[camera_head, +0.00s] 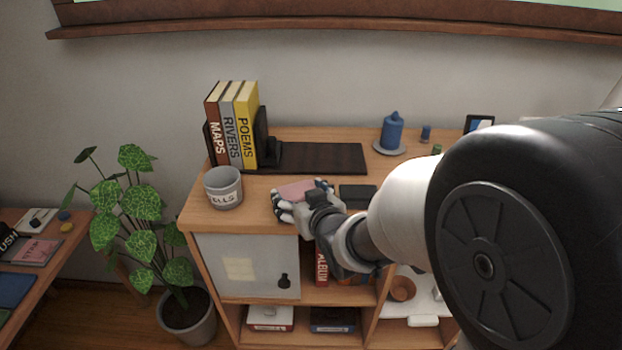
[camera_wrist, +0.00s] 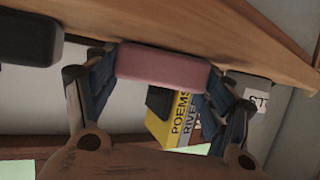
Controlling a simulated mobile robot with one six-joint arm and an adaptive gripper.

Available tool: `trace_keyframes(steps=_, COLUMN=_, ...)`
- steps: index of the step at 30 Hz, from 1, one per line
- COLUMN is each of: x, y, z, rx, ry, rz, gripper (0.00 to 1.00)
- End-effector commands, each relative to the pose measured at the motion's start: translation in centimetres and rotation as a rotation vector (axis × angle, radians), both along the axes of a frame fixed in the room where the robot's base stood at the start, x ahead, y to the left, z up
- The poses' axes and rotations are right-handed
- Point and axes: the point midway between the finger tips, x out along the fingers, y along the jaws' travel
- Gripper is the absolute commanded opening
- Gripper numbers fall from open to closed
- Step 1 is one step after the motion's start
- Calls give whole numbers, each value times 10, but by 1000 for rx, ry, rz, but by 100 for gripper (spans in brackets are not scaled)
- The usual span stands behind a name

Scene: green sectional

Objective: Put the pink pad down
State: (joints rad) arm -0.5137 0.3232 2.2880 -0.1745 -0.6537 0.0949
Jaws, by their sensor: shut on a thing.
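The pink pad (camera_head: 296,189) is a small flat block at the front part of the wooden cabinet top (camera_head: 260,200). My gripper (camera_head: 305,202) is at the pad, with the arm reaching in from the right. In the wrist view the pad (camera_wrist: 163,66) sits between the two fingers of my gripper (camera_wrist: 160,82), which are shut on its two ends. The pad is close to the wooden top; I cannot tell whether it touches it. Part of the pad is hidden behind my gripper in the head view.
A grey cup (camera_head: 224,188) stands left of the pad and a black block (camera_head: 357,195) lies to its right. Behind are a dark mat (camera_head: 325,158), books (camera_head: 232,125) in a bookend, and a blue candle (camera_head: 392,132) on a saucer. A plant (camera_head: 140,215) stands left.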

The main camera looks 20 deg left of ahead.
Motion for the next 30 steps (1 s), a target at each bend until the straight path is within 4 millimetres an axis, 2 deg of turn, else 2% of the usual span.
trace_keyframes(steps=2, x=0, y=0, z=-3, rx=0, ry=0, rz=0, gripper=56)
trace_keyframes(steps=3, x=0, y=0, z=-3, rx=-1, ry=1, rz=0, gripper=76)
trace_keyframes(steps=11, x=0, y=0, z=-2, rx=0, ry=0, rz=0, gripper=94)
trace_keyframes(steps=25, x=0, y=0, z=2, rx=-1, ry=1, rz=0, gripper=94)
trace_keyframes(steps=30, x=-20, y=-15, z=13, rx=1, ry=-2, rz=0, gripper=94)
